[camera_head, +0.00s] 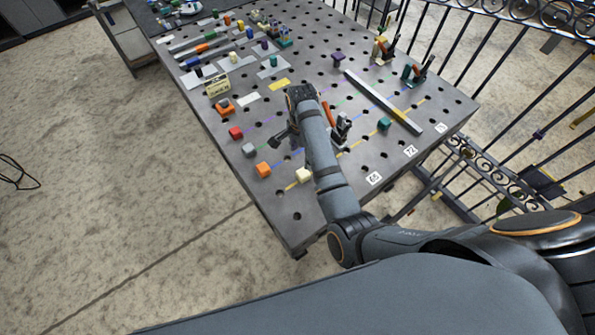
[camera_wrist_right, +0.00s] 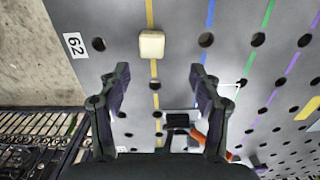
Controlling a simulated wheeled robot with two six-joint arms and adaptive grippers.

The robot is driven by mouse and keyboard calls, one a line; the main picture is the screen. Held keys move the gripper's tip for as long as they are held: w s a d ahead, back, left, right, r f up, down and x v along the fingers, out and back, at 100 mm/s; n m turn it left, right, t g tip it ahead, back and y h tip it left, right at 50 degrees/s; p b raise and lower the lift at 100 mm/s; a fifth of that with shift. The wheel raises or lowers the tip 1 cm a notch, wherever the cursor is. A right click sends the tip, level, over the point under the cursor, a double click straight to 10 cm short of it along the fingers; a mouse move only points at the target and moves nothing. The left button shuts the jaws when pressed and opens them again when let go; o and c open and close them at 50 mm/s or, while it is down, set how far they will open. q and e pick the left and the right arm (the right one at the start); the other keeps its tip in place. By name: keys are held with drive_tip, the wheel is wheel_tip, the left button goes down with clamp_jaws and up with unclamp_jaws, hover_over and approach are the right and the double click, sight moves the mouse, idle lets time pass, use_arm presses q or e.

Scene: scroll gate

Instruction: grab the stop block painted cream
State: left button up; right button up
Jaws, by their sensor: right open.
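The cream stop block (camera_head: 304,174) sits on a yellow line near the table's front edge, lower centre in the head view. In the right wrist view the cream block (camera_wrist_right: 152,44) lies beyond the fingertips, roughly centred between them and apart from both. My right gripper (camera_wrist_right: 157,80) is open and empty above the tabletop. In the head view the right gripper (camera_head: 283,139) is mostly hidden by my forearm; a dark finger shows on its left side. My left gripper is not in view.
Orange (camera_head: 263,169), grey (camera_head: 249,150), red (camera_head: 236,133) and teal (camera_head: 384,124) blocks stand on the perforated table (camera_head: 297,215). A clamp with an orange handle (camera_wrist_right: 197,136) is close by the right gripper. A long metal bar (camera_head: 383,102) lies to the right.

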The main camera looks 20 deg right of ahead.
sight(303, 173)
drive_tip(key=shift+a, duration=0.1)
drive_tip(key=shift+s+f, duration=0.1)
drive_tip(key=shift+s, duration=0.1)
drive_tip(key=f, duration=0.2)
drive_tip(key=f+p, duration=0.1)
drive_tip(key=f, duration=0.1)
drive_tip(key=shift+s+d, duration=0.25)
drive_tip(key=shift+d, duration=0.05)
drive_tip(key=shift+w+a+f, duration=0.1)
drive_tip(key=shift+w+f, duration=0.1)
drive_tip(key=shift+f, duration=0.25)
drive_tip(key=shift+s+f+p, duration=0.1)
drive_tip(key=shift+f+p, duration=0.05)
drive_tip(key=shift+p, duration=0.2)
drive_tip(key=f, duration=0.2)
drive_tip(key=f+p, duration=0.1)
drive_tip(key=f, duration=0.1)
drive_tip(key=shift+s+d, duration=0.2)
drive_tip(key=shift+s, duration=0.2)
drive_tip(key=shift+f, duration=0.3)
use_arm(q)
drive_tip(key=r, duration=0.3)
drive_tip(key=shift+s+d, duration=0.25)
use_arm(e)
drive_tip(key=shift+w+f, duration=0.1)
clamp_jaws()
